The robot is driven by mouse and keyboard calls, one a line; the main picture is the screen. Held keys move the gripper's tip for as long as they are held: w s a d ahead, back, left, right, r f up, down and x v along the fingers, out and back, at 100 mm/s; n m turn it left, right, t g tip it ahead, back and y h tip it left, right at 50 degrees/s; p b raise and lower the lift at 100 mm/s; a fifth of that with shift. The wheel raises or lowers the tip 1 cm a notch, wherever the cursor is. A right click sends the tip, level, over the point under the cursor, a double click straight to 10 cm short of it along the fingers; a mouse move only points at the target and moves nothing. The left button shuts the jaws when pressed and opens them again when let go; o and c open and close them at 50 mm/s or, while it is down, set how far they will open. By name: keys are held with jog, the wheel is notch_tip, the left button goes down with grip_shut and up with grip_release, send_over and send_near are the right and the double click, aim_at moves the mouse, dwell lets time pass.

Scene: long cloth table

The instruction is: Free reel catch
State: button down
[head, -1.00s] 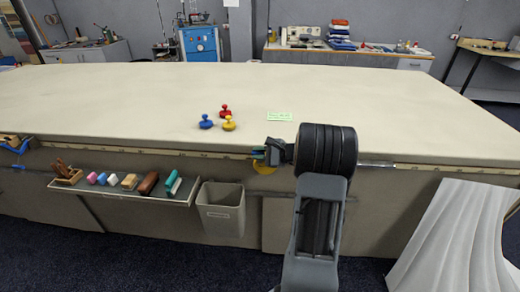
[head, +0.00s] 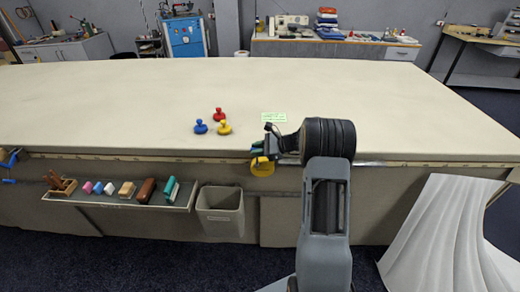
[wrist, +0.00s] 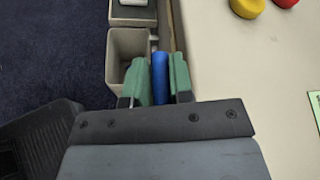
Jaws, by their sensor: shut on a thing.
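My gripper (head: 257,149) is at the front edge of the cloth table (head: 400,105). In the wrist view its two green finger pads (wrist: 160,75) are shut on a narrow blue piece (wrist: 160,77), which stands upright in the picture between them. The blue piece is probably the reel catch, but its lower end is hidden by the gripper body. In the head view a yellow disc (head: 263,169), probably the reel, hangs at the table's front just below the fingers. My gripper and arm hide how the blue piece joins it.
A grey bin (head: 220,212) stands below the edge, left of my arm; a shelf (head: 125,201) of small blocks is farther left. Blue (head: 200,127), yellow (head: 224,128) and red (head: 219,114) knobs and a green note (head: 273,117) lie on the otherwise clear tabletop. White draped cloth (head: 440,240) is at right.

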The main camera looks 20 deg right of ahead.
jog(key=shift+w+d+r, duration=0.1)
jog(key=shift+w+r, duration=0.05)
jog(key=c, duration=1.1)
grip_release()
jog(key=shift+o, duration=0.2)
jog(key=b+v, duration=0.1)
jog(key=v, duration=1.2)
jog(key=shift+d, duration=0.3)
jog(key=shift+r, duration=0.1)
